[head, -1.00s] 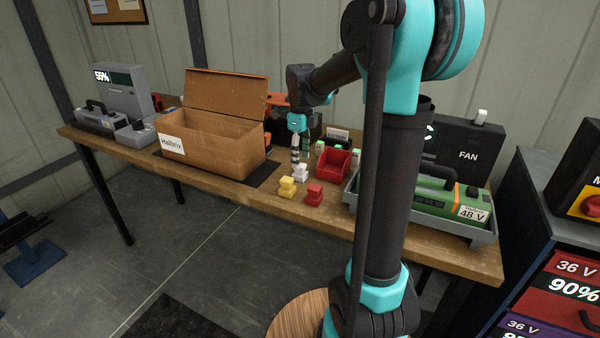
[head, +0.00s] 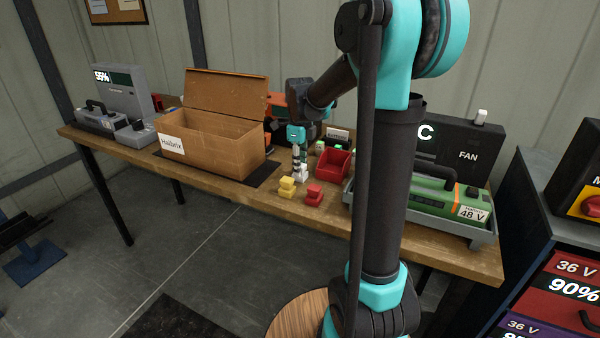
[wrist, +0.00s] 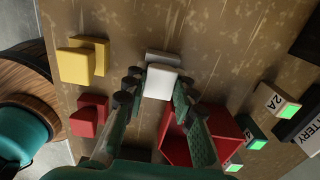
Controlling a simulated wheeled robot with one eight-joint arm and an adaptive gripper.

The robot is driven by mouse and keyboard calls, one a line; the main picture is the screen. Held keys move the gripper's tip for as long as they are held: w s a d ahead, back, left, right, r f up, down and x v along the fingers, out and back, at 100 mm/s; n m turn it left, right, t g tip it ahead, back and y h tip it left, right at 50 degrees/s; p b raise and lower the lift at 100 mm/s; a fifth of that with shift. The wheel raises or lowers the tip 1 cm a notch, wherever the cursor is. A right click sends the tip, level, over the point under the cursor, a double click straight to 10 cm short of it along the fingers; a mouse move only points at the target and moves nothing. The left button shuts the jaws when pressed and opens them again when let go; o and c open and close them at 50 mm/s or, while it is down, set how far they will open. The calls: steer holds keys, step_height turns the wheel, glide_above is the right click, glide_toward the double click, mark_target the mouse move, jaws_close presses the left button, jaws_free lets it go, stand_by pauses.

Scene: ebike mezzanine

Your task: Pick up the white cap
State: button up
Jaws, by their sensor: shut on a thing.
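The white cap (wrist: 160,82) sits between my gripper's two fingers (wrist: 157,88) in the wrist view, and the fingers are shut on its sides. A grey part shows just beyond the cap. In the head view, the white cap (head: 300,175) is low at the workbench top, behind the yellow and red pieces. My gripper (head: 299,164) comes down on it from above. Whether the cap touches the bench cannot be told.
A yellow piece (head: 287,187) and a red piece (head: 314,195) stand close in front. A red bin (head: 333,162) is just right of my gripper. An open cardboard box (head: 215,145) stands left. A green 48 V unit (head: 445,197) lies in a grey tray at right.

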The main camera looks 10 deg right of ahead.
steer(key=shift+r, duration=0.15)
step_height(320, 180, up, 20)
steer(key=shift+f, duration=0.1)
stand_by(0.5)
